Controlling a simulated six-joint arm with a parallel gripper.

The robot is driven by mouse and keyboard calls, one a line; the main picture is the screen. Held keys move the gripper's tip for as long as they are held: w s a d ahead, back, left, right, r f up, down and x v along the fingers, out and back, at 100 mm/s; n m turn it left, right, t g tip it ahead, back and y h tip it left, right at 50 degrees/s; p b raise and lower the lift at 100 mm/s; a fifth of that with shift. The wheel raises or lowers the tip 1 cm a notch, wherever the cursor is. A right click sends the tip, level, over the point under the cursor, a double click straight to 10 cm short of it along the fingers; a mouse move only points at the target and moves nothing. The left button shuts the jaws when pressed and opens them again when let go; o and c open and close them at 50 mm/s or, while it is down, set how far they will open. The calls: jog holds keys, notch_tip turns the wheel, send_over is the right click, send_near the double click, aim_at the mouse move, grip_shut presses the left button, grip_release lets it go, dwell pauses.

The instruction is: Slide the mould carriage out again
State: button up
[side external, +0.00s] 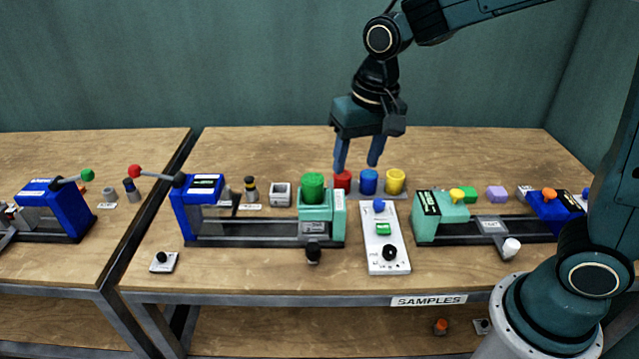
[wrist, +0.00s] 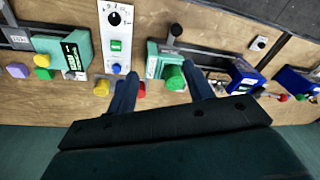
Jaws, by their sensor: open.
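In the side view, the middle press has a teal block (side external: 324,217) at the right end of its dark rail, topped by a large green cylinder (side external: 313,187). A grey labelled carriage (side external: 313,229) sits at that end against the teal block, and its black-knobbed handle (side external: 313,254) sticks out in front. I see little more of the carriage. My gripper (side external: 357,166) is open and empty, pointing down above and behind the red and blue cups. In the wrist view, the green cylinder (wrist: 175,79) and the black handle (wrist: 175,30) show beyond the fingers.
Red (side external: 342,180), blue (side external: 369,182) and yellow (side external: 395,181) cups stand under and beside my gripper. A white control panel (side external: 386,252) lies right of the press. A second press (side external: 460,228) with a white-knobbed carriage is further right. A red-balled lever (side external: 135,171) is at left.

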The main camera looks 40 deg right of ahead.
jog(key=m+g, duration=0.2)
send_over(312, 247)
notch_tip(312, 247, down, 10)
jog(key=shift+s+r, duration=0.1)
jog(key=shift+s, duration=0.05)
notch_tip(312, 247, down, 14)
jog(key=shift+r, duration=0.1)
dwell(0.4)
grip_shut()
dwell(0.3)
